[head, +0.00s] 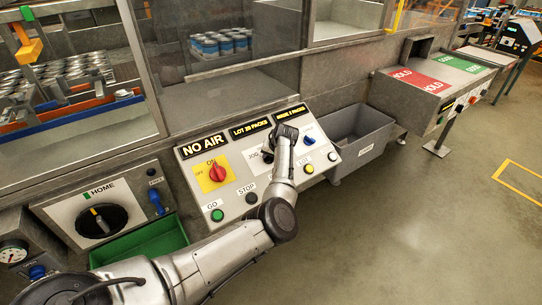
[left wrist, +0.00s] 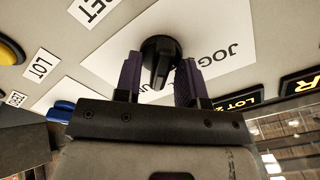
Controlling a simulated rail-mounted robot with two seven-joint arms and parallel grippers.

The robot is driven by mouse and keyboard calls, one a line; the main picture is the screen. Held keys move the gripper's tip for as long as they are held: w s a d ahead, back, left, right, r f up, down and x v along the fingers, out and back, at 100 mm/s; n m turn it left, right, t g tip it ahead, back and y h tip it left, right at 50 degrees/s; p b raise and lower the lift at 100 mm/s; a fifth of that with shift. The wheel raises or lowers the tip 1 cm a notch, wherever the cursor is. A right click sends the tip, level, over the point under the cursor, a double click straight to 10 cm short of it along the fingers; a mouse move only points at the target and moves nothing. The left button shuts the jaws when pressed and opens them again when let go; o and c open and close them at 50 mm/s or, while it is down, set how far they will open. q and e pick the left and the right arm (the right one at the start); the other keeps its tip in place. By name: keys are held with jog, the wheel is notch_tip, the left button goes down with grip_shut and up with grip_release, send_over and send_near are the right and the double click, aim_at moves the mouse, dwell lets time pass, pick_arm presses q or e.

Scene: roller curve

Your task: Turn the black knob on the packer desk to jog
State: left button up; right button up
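The black knob (left wrist: 160,55) sits on a white plate (left wrist: 110,55) on the sloping packer desk (head: 240,197). In the left wrist view its raised grip points toward the bottom of the picture, where partly hidden lettering lies. The word JOG (left wrist: 219,60) is to the right of the knob. My left gripper (left wrist: 160,72) is open, with one dark finger on each side of the knob and gaps visible beside the grip. In the head view my left gripper (head: 286,133) covers this part of the desk and hides most of the knob. My right gripper is not in view.
A red switch (head: 217,173) on yellow, a green GO button (head: 217,215), a STOP button (head: 251,198), a yellow button (head: 309,169) and a blue switch (head: 309,141) surround the plate. A grey bin (head: 375,135) stands right of the desk.

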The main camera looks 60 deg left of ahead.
pick_arm(q)
grip_shut()
jog(key=shift+n, duration=0.4)
jog(key=n+p, duration=0.1)
jog(key=n, duration=0.1)
jog(key=shift+n, duration=0.4)
jog(key=n, duration=0.3)
jog(key=shift+s+n, duration=0.1)
jog(key=shift+n, duration=0.2)
jog(key=n, duration=0.5)
jog(key=shift+n, duration=0.3)
jog(key=n, duration=0.3)
jog(key=shift+s+b, duration=0.1)
jog(key=shift+b, duration=0.2)
jog(key=shift+n, duration=1.1)
